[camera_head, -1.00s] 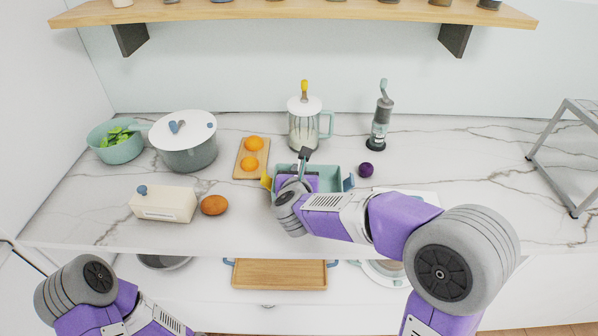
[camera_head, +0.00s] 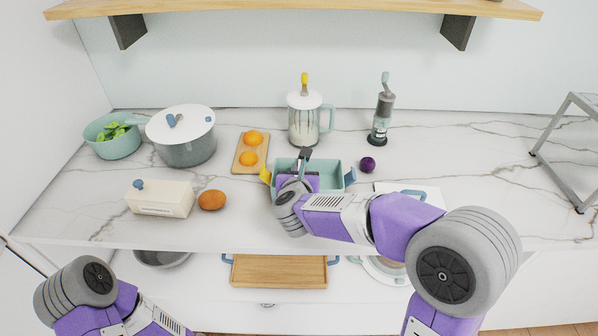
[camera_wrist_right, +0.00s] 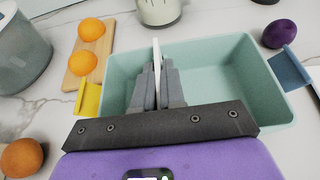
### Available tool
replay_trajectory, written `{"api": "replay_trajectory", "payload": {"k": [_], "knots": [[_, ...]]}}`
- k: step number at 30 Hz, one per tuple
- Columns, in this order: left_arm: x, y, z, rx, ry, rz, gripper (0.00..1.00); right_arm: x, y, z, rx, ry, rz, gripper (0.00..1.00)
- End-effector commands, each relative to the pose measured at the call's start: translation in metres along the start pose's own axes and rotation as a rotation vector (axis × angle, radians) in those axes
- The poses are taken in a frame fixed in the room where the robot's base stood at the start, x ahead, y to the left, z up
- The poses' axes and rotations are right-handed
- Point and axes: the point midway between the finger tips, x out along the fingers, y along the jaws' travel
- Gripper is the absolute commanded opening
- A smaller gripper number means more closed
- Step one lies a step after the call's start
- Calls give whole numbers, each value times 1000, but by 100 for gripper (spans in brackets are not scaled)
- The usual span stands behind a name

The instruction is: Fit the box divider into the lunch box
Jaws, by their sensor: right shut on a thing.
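The lunch box (camera_head: 336,173) is an open teal box on the counter, with a yellow clip on its left and a blue clip on its right. It fills the middle of the right wrist view (camera_wrist_right: 222,70), and its inside looks empty to the right of the fingers. My right gripper (camera_wrist_right: 157,88) is shut on the box divider (camera_wrist_right: 156,55), a thin white plate seen nearly edge-on. The divider is upright over the left part of the box; I cannot tell whether its lower edge touches the floor. My left gripper is out of view; only its arm shows.
Left of the box are a wooden board (camera_head: 239,166) with two oranges, a butter dish (camera_head: 160,202) and a brown egg-shaped item (camera_head: 212,200). A purple ball-shaped item (camera_head: 367,164) lies to the right. A lidded glass jug (camera_head: 304,122) and grinder (camera_head: 381,115) stand behind.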

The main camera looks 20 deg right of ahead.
Motion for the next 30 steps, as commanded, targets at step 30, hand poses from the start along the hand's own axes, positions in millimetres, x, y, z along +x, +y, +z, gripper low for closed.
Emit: {"api": "replay_trajectory", "payload": {"k": [30], "knots": [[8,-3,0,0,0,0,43,3,0,-7,0,0,0,39]]}}
